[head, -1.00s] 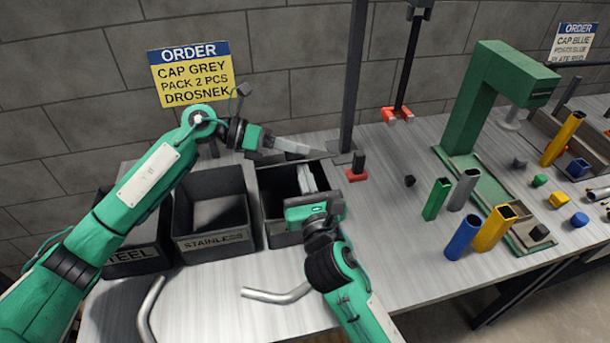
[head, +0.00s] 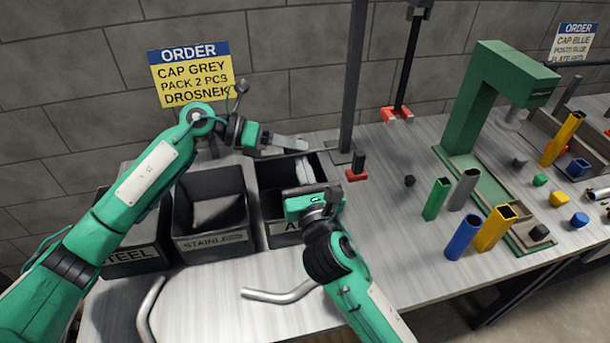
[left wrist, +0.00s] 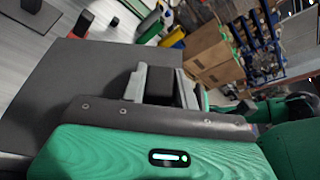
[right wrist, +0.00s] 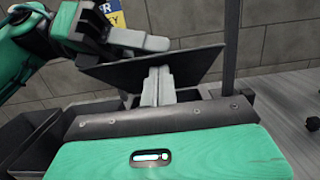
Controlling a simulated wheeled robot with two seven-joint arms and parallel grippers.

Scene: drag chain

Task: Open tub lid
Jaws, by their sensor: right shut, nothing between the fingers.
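The tub (head: 268,222) is a dark open box at the right end of a row of tubs; its label is mostly hidden by my right arm. Its dark flat lid (right wrist: 195,68) is tilted up in the right wrist view and fills much of the left wrist view (left wrist: 65,90). My left gripper (head: 300,145) is above the tub's back edge. Its fingers (left wrist: 162,85) are closed on the lid's dark block-like handle (left wrist: 158,82). My right gripper (head: 305,168) is over the tub opening. Its fingers (right wrist: 158,75) are shut and empty, in front of the lid; contact is unclear.
The STAINLESS tub (head: 212,240) and STEEL tub (head: 130,260) stand to the left. Coloured tubes and a green press (head: 470,100) stand right. Bent grey handles edge the table front.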

